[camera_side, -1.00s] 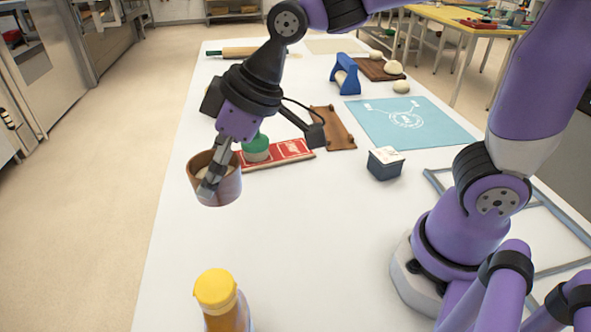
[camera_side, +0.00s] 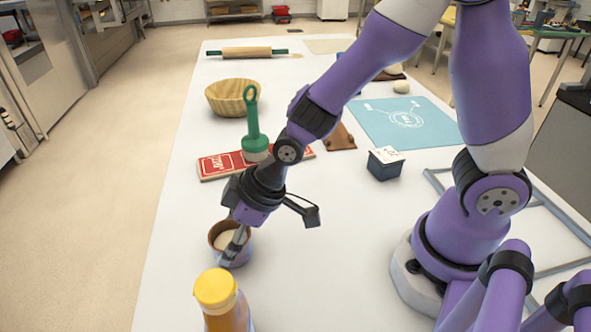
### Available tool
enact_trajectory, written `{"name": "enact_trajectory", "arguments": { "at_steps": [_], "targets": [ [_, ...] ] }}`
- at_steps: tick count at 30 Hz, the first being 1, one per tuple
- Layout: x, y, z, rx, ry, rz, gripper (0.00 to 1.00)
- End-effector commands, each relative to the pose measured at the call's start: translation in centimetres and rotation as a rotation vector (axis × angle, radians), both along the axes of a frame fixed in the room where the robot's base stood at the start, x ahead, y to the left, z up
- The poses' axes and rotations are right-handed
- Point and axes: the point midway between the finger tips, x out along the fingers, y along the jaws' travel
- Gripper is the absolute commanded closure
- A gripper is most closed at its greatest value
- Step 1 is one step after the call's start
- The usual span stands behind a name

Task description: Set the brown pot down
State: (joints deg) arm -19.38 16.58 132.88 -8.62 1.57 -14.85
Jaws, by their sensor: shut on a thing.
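The brown pot (camera_side: 216,232) is a small round pot with a pale inside, at the left front of the white table (camera_side: 330,270). It looks upright, just behind a bottle with a yellow cap. My gripper (camera_side: 236,248) reaches down to it from above and is shut on its near right wall. The fingers and wrist hide part of the pot's right side. I cannot tell whether its base touches the table.
The yellow-capped bottle (camera_side: 217,292) stands close in front of the pot. Behind lie a red board (camera_side: 215,167), a green-handled tool (camera_side: 253,130) and a wooden bowl (camera_side: 224,98). A dark blue box (camera_side: 385,165) stands to the right. The table's left edge is near the pot.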

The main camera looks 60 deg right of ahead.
Motion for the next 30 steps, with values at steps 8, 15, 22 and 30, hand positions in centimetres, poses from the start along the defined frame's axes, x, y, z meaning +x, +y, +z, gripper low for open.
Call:
{"name": "enact_trajectory", "arguments": {
  "at_steps": [8, 15, 22, 30],
  "targets": [
    [0.0, 0.0, -0.1, 0.001, -0.001, 0.0, 0.67],
    [0.0, 0.0, -0.2, 0.001, -0.001, 0.0, 0.0],
    [0.0, 0.0, -0.2, 0.001, -0.001, 0.0, 0.0],
    [-0.4, -0.4, 1.4, 0.003, -0.005, -0.001, 0.0]
  ]
}}
